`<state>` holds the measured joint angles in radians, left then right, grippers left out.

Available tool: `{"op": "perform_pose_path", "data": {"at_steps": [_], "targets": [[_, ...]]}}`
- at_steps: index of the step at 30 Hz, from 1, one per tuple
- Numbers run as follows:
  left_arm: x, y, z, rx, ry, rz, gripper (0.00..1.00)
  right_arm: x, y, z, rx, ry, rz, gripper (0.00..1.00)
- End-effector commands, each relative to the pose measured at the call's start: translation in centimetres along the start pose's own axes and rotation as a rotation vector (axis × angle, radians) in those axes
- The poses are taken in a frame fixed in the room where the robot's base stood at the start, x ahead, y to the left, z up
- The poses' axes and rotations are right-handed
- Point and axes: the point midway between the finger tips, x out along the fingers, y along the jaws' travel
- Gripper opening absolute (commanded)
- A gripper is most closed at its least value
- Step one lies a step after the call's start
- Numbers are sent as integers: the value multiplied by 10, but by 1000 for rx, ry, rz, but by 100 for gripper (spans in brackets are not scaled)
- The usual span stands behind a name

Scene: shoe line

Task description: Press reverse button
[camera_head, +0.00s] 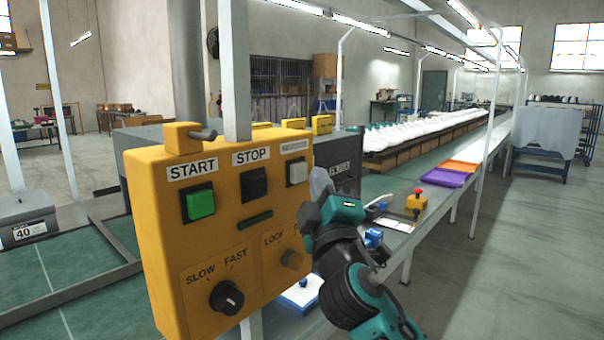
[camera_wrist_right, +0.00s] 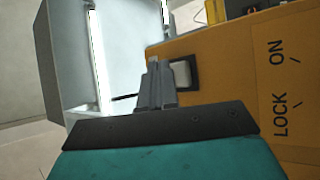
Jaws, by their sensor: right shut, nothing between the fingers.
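The yellow control box (camera_head: 222,255) stands upright at the centre left of the head view. Its top row has a green START button (camera_head: 200,205), a black STOP button (camera_head: 254,183) and a white button (camera_head: 297,173) under a label too faint to read. My right gripper (camera_head: 319,184) is shut and empty, just right of the white button. In the wrist view, the closed fingers (camera_wrist_right: 154,84) are beside the white button (camera_wrist_right: 181,74) in its dark frame. I cannot tell whether they touch it. My left gripper is not in view.
A speed knob (camera_head: 226,297) and a lock knob (camera_head: 291,259) sit low on the box. Behind my right arm, a green line table holds purple (camera_head: 443,178) and orange (camera_head: 460,167) trays and a small yellow box with a red button (camera_head: 417,203).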

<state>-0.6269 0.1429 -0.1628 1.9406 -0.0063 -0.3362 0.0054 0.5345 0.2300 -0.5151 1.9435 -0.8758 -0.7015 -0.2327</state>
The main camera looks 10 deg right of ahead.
Motion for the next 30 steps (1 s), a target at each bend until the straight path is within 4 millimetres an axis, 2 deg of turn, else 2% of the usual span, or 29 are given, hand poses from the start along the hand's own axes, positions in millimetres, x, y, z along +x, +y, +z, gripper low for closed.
{"op": "perform_pose_path", "data": {"at_steps": [30], "targets": [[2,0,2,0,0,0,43,6,-4,-4,0,0,0,0]]}}
